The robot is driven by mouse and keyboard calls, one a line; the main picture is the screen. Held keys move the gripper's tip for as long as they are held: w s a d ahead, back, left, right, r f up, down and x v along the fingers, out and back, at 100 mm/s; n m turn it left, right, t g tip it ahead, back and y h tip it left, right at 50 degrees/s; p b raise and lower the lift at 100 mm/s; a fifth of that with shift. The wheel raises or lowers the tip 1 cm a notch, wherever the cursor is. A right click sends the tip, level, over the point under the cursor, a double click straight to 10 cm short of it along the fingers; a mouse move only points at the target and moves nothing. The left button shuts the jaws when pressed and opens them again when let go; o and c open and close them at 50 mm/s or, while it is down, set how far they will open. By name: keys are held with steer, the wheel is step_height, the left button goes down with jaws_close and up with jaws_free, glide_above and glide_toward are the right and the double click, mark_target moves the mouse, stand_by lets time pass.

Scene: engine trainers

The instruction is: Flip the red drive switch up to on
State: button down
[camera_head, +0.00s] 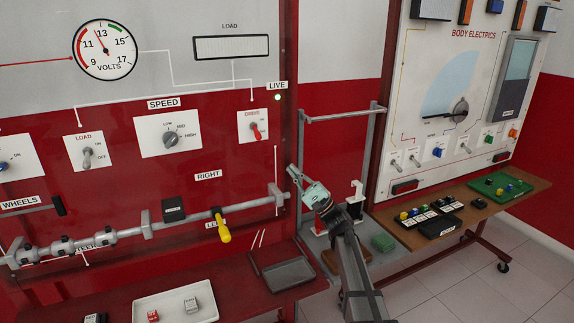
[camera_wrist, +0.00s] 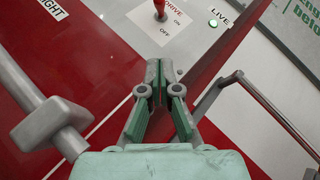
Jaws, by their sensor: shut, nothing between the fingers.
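The red drive switch (camera_head: 257,131) is on a small white plate (camera_head: 246,116) at the right of the red panel. In the wrist view the red lever (camera_wrist: 160,9) shows at the top edge, partly cut off, beside the printed ON and OFF. I cannot tell its position surely; in the head view the lever seems to point down. My gripper (camera_head: 294,173) is below and right of the switch, apart from it. In the wrist view its fingers (camera_wrist: 160,75) are shut and empty, pointing toward the plate.
A green LIVE lamp (camera_head: 278,97) glows above right of the switch. A grey rail with a bracket (camera_head: 275,195) is left of my gripper. A metal handle bar (camera_head: 343,114) stands to the right. A yellow-handled lever (camera_head: 222,228) is lower left. The panel just below the switch is clear.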

mark_target(268, 145)
steer(key=a+r+p, duration=0.3)
steer(key=a+r, duration=0.5)
steer(key=shift+w+r, duration=0.2)
steer(key=shift+r, duration=0.2)
steer(key=shift+d, duration=0.15)
